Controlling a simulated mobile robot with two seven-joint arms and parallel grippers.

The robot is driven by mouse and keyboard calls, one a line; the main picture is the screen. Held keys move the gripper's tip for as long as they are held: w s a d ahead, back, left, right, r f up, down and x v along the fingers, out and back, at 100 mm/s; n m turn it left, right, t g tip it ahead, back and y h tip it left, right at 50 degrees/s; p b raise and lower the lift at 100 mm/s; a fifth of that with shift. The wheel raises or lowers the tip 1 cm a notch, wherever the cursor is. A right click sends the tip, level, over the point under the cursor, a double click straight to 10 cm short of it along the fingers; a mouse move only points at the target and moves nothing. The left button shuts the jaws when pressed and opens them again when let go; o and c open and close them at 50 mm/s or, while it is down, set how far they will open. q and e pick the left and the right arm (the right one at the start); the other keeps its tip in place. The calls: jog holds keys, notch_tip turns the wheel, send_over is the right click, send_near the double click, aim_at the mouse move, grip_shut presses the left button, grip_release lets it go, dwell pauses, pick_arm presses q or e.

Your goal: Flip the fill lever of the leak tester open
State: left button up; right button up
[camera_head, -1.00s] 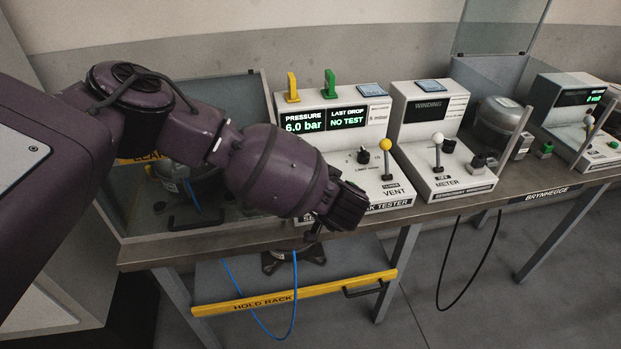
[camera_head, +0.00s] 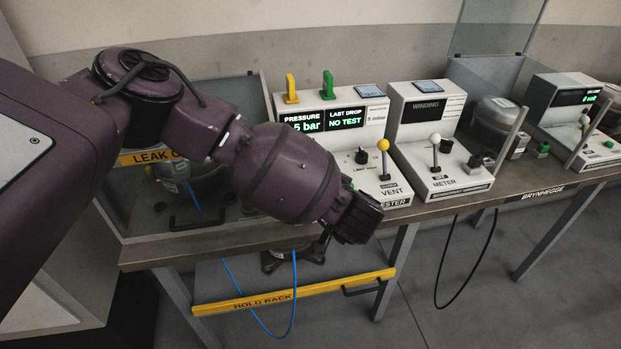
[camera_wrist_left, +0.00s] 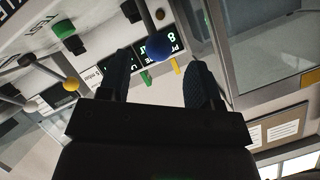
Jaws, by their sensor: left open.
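The leak tester (camera_head: 362,122) stands on the bench in the head view, partly hidden by my left arm. Its yellow-knobbed lever (camera_head: 383,146) stands upright by the word VENT. In the left wrist view a lever with a blue ball knob (camera_wrist_left: 159,47) shows in front of the tester's display (camera_wrist_left: 158,43); in the head view my arm hides that spot. My left gripper (camera_wrist_left: 164,62) is open, its two dark fingers on either side of the blue knob in the picture. I cannot tell whether they touch it. My right gripper is not in view.
A winding meter (camera_head: 428,130) with a white-knobbed lever stands right of the tester. A glass-sided enclosure (camera_head: 232,95) is behind my arm. The yellow hold rack bar (camera_head: 330,287) and a blue hose (camera_head: 294,300) are below the bench. The floor at right is open.

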pick_arm(q)
jog(key=shift+v, duration=2.8)
